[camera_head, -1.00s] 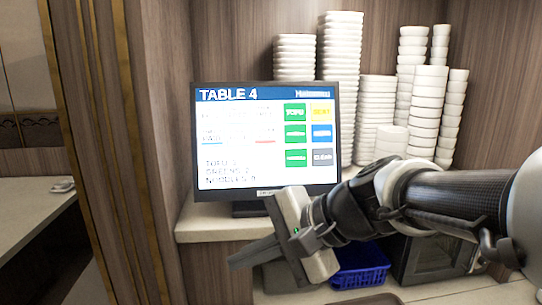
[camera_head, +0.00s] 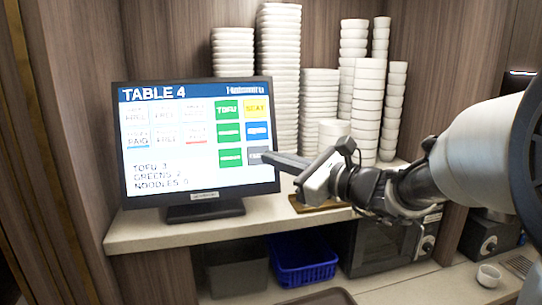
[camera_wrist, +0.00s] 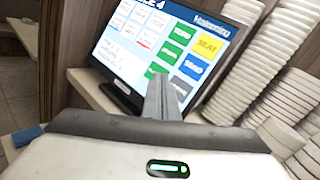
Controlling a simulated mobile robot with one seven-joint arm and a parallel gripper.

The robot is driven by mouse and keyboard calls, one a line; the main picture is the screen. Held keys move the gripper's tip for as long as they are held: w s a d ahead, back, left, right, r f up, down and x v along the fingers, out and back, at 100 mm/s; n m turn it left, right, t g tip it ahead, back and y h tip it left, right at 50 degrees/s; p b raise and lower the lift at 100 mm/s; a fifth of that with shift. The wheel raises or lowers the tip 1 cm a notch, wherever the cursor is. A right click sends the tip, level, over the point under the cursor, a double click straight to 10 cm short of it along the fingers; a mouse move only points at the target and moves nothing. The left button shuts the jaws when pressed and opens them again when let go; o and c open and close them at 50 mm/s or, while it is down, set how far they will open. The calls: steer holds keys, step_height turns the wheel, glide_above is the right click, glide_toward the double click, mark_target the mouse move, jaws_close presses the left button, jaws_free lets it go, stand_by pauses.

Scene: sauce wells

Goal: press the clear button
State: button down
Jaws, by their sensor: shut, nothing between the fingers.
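I cannot tell whether the tips touch the screen. In the wrist view, my shut fingers (camera_wrist: 160,80) overlap the lower buttons, and a grey part of the clear button (camera_wrist: 181,88) shows beside them.
Tall stacks of white bowls (camera_head: 279,70) stand behind and right of the screen. A blue basket (camera_head: 303,262) and a dark oven-like box (camera_head: 378,250) sit below the shelf. A wooden board (camera_head: 318,206) lies on the shelf under my gripper.

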glide_toward(252, 153)
steer(key=a, duration=0.3)
steer(key=shift+w+a+r, duration=0.1)
steer(key=shift+w+a, duration=0.15)
steer(key=shift+w, duration=0.35)
steer(key=shift+w+a+r, duration=0.1)
steer(key=shift+w+a, duration=0.15)
steer(key=shift+w, duration=0.3)
stand_by(1.4)
steer(key=shift+w+a+f+b, duration=0.1)
steer(key=shift+w+f+b, duration=0.05)
steer(key=shift+w+b, duration=0.25)
steer(key=shift+w+a+f, duration=0.1)
steer(key=shift+w, duration=0.25)
stand_by(0.6)
steer(key=shift+s, duration=0.1)
steer(key=shift+s+d+r+b, duration=0.2)
steer(key=shift+s+b, duration=0.2)
steer(key=shift+s, duration=0.25)
steer(key=shift+s, duration=0.1)
